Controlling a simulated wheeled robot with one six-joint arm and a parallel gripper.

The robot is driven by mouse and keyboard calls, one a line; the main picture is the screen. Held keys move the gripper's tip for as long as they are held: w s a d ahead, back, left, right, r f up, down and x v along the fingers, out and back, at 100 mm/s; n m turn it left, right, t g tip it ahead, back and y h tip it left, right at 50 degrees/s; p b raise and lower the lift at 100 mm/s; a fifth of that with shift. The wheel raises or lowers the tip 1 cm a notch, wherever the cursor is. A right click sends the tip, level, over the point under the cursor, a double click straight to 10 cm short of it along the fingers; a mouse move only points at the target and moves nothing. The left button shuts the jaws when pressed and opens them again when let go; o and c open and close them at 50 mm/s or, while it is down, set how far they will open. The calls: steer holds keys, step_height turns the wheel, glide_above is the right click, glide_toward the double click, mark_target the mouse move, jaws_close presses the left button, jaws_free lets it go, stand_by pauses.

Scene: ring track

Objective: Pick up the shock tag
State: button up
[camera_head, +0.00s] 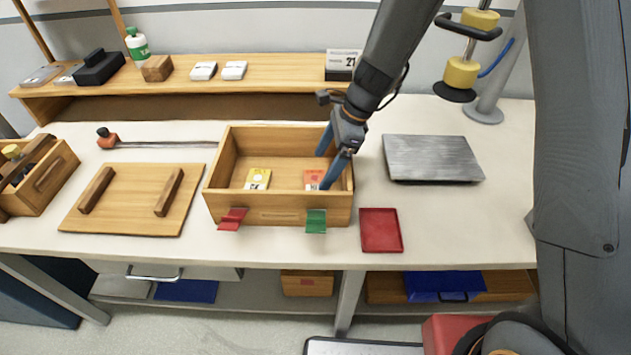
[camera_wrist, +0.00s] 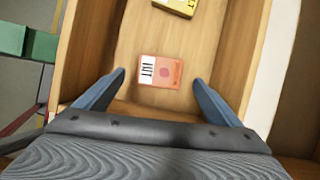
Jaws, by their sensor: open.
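Two small tags lie flat on the floor of an open wooden box (camera_head: 277,215). One is orange-red with a white printed strip (camera_head: 313,179), at the box's right end. The other is yellow and white (camera_head: 257,179), left of it. I cannot read which one is the shock tag. My gripper (camera_head: 324,168) is open and reaches down into the right end of the box. In the wrist view, the orange-red tag (camera_wrist: 160,71) lies between the two blue fingers (camera_wrist: 160,76), with a gap on each side. The yellow tag (camera_wrist: 175,4) is cut off at the top edge.
The box walls stand close around my fingers. A red tray (camera_head: 381,230) and a grey metal plate (camera_head: 431,158) are to the right. A wooden board with two handles (camera_head: 132,198) lies left.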

mark_target(316, 180)
steer(key=shift+p+x, duration=0.6)
steer(key=shift+x, duration=1.55)
steer(key=shift+w+d+f, duration=0.1)
steer(key=shift+c, duration=0.2)
steer(key=c, duration=1.1)
